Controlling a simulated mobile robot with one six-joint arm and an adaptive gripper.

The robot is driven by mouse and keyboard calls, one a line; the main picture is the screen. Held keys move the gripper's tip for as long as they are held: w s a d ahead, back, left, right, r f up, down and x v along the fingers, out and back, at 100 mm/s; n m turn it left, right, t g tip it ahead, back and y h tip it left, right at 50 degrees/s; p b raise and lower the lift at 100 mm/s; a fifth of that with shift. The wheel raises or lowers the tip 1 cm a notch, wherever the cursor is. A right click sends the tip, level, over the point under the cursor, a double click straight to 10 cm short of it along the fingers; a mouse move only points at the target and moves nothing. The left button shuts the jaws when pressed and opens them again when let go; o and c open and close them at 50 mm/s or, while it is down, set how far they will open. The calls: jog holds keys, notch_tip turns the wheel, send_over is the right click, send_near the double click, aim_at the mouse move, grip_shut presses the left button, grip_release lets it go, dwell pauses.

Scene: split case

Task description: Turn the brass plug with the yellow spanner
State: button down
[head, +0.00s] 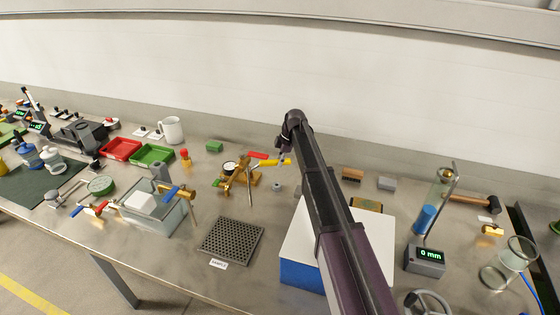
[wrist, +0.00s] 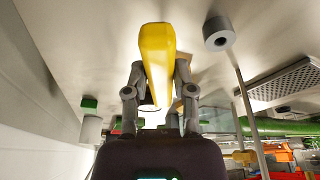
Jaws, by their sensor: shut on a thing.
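The yellow spanner (head: 281,162) is in my gripper (head: 285,156), above the bench just right of a brass fitting assembly (head: 239,180) with a round gauge. In the wrist view the spanner (wrist: 157,50) lies between the two grey fingers of my gripper (wrist: 158,80), which are shut on it. It points away from the palm. The spanner's far end is at or close to the assembly in the head view; I cannot tell whether they touch. I cannot single out the brass plug at this size.
A small grey ring (head: 277,187) stands on the bench below the spanner, and a perforated plate (head: 231,241) lies nearer. A red-handled part (head: 257,155) sits just left of the spanner.

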jog(key=shift+r+p, duration=0.9)
jog(key=shift+r, duration=0.05)
dwell(1.8)
